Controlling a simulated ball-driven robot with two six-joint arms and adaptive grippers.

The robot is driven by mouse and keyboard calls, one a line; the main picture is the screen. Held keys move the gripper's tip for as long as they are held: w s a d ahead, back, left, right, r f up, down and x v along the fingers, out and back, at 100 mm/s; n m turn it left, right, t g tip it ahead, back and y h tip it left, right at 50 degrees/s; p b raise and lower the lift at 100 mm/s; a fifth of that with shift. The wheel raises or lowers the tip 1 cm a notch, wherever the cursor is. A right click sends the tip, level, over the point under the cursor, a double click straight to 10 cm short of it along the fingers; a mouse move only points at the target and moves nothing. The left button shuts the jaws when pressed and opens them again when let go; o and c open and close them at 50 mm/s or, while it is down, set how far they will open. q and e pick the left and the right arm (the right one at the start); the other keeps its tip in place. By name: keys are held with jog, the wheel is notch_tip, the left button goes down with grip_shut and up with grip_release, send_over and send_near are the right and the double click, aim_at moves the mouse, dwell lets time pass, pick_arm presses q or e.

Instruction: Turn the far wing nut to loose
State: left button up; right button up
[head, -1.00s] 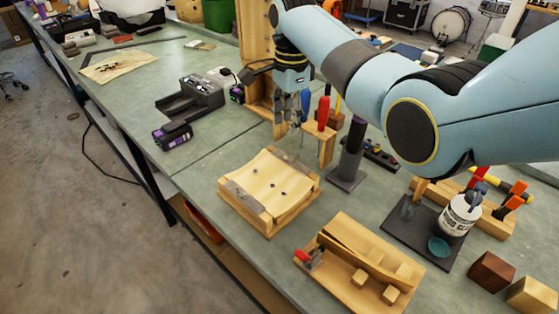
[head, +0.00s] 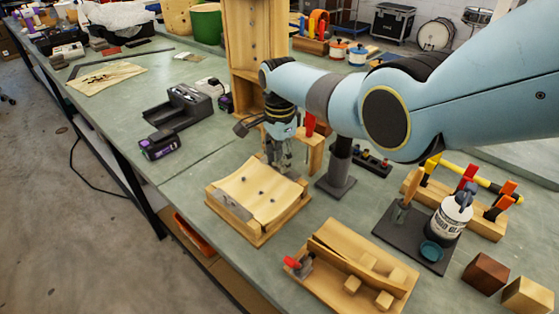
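A wooden press form (head: 257,215) with a pale curved board (head: 255,188) stands on the bench. Several small dark fittings show on the board; one dark fitting (head: 272,178) is toward its far side. They are too small for me to tell the wing nuts' shape or angle. My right gripper (head: 279,168) points down at the far edge of the form, its fingers apart. It hides part of that edge, and I cannot tell whether it touches anything there. My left gripper is out of view.
A tool stand with a red-handled tool (head: 309,124) is close behind my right gripper. A dark post on a base plate (head: 335,186) stands to its right. A wooden tray with blocks (head: 345,262) is at the front. Bench left of the form is clear.

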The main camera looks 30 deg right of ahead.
grip_shut()
jog(key=shift+n, duration=0.4)
jog(key=n+p, duration=0.1)
jog(key=n, duration=0.8)
jog(key=shift+p, duration=0.3)
jog(key=n, duration=0.6)
jog(key=shift+n, duration=0.4)
jog(key=n, duration=0.6)
jog(key=shift+n+p, duration=0.3)
